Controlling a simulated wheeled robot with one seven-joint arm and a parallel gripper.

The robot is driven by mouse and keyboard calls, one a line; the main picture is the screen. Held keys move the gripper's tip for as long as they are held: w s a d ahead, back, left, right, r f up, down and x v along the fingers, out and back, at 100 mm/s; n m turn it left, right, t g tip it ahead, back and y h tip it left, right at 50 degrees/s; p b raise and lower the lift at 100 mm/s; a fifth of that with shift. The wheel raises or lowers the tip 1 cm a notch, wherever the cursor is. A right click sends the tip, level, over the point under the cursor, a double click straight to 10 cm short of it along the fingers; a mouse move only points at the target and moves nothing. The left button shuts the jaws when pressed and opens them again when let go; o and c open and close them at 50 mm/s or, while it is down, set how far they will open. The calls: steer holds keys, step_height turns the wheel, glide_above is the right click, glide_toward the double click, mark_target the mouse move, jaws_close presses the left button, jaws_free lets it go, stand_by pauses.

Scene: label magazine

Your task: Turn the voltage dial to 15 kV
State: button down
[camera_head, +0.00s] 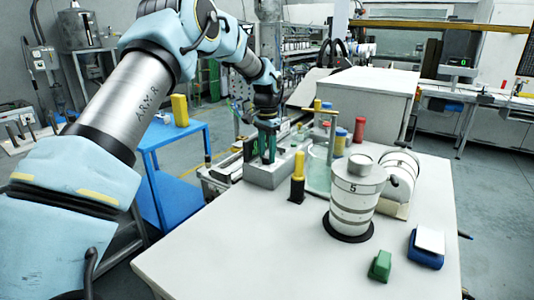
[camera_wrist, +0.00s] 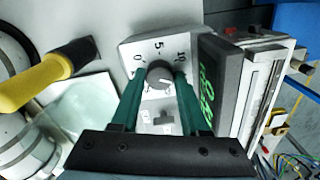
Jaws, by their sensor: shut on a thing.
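The voltage dial (camera_wrist: 158,72) is a round grey knob on a pale panel (camera_wrist: 130,47), with the marks 0, 5 and 10 readable around it in the wrist view. A light line shows on the knob, but the exact value it points at is too small to read. My gripper (camera_wrist: 160,82) is shut on the dial, with one green finger on each side of it. In the head view my gripper (camera_head: 267,157) reaches down onto the grey box (camera_head: 272,176), and hides the dial. A dark display (camera_wrist: 212,85) with green digits stands beside the dial; its reading is unclear.
A black-and-yellow handled tool (camera_head: 297,178) stands close by, and a glass jar (camera_head: 318,170) is behind it. A banded canister (camera_head: 355,200), a green block (camera_head: 380,265) and a blue block (camera_head: 426,250) are on the white table (camera_head: 240,245). The table's front left is clear.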

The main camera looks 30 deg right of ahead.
mark_target(267, 157)
steer(key=shift+c, duration=2.1)
jaws_free()
steer(key=shift+r, duration=0.1)
step_height(267, 157, up, 11)
steer(key=b, duration=0.3)
